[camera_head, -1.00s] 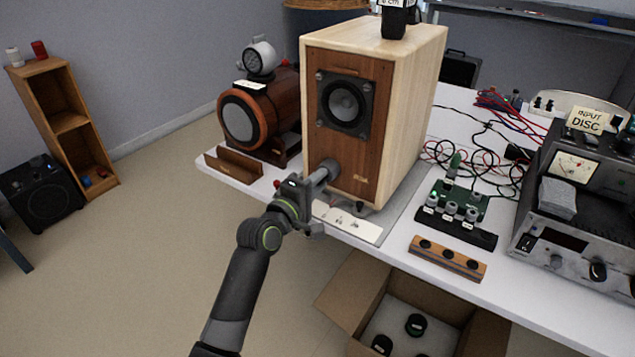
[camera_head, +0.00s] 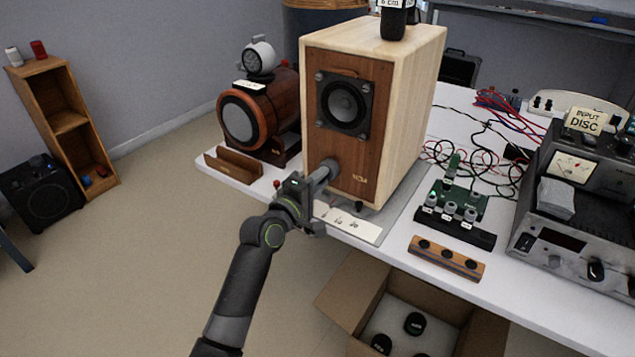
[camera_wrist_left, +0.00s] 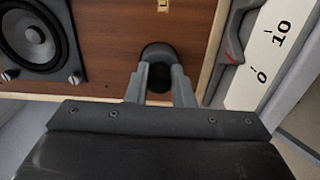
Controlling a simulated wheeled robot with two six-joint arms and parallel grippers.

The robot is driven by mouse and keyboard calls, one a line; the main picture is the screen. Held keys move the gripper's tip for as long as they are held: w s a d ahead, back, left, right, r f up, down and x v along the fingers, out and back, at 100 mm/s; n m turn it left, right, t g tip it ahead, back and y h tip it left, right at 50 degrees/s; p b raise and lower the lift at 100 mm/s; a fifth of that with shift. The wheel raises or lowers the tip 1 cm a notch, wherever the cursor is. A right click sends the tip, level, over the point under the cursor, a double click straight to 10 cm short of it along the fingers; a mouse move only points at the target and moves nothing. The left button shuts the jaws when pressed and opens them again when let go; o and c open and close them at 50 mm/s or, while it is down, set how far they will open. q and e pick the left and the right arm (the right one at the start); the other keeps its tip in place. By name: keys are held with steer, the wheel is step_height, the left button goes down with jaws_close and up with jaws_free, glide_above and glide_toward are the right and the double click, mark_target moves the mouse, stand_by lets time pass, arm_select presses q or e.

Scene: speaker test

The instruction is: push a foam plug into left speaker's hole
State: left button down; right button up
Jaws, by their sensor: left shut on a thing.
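The wooden box speaker (camera_head: 387,151) stands upright on the table, with a dark driver above and a low hole area in its brown front. My left gripper (camera_head: 322,174) is at the lower left of that front. It is shut on a grey foam plug (camera_head: 331,165), which is up against the front panel. In the left wrist view the plug (camera_wrist_left: 157,52) sits between the two fingertips (camera_wrist_left: 160,82), against the brown panel. The plug and fingers cover the hole, so I cannot tell how deep the plug is. My right gripper is not in view.
A white numbered strip (camera_head: 362,229) lies below the speaker. A wooden trough (camera_head: 233,165) and a round brown speaker (camera_head: 240,118) are to the left. A strip with dark plugs (camera_head: 447,259) lies near the front edge. An open carton (camera_head: 352,297) is below.

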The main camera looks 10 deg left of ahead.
arm_select(q)
steer(key=shift+w+d, duration=0.25)
steer(key=shift+w, duration=0.4)
steer(key=c, duration=1.2)
jaws_free()
steer(key=shift+o, duration=0.2)
